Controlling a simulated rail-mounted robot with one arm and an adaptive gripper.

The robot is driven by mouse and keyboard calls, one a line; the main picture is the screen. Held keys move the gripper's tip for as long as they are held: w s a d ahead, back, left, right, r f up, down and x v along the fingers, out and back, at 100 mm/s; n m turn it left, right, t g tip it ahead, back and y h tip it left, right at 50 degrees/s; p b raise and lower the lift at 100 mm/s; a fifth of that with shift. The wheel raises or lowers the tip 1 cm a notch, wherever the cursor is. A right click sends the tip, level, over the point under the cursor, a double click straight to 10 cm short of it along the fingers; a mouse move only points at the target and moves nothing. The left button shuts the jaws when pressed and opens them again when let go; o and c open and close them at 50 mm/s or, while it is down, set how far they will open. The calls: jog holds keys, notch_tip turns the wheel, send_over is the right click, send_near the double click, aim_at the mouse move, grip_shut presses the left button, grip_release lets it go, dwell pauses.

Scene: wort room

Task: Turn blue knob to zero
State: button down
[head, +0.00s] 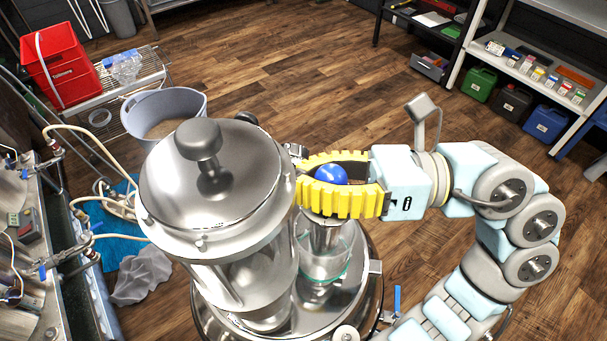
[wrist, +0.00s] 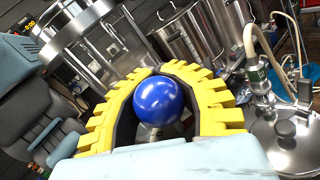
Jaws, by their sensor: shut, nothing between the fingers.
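The blue knob (head: 331,174) is a glossy ball above a clear cylinder (head: 325,255) on the steel equipment, right of the big lidded vessel. My gripper (head: 299,178) has yellow ribbed fingers that reach around the knob from the right, one on each side. In the wrist view the blue knob (wrist: 158,100) sits inside the loop of the fingers, and the fingertips (wrist: 168,70) come together beyond it. The gripper is shut with nothing pinched between the tips. The knob's lower part and any scale or zero mark are hidden or not readable.
The steel vessel (head: 215,200) with a grey-topped lid stands close left of my fingertips. Hoses and valves (head: 100,200) line the left wall. Shelves (head: 540,75) stand at right. The wooden floor between is open.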

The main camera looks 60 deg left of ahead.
jog(key=shift+f+h, duration=0.3)
jog(key=c, duration=0.9)
grip_release()
jog(key=shift+d, duration=0.25)
jog(key=shift+r, duration=0.1)
jog(key=shift+r, duration=0.15)
jog(key=shift+r, duration=4.85)
jog(key=shift+o, duration=1.2)
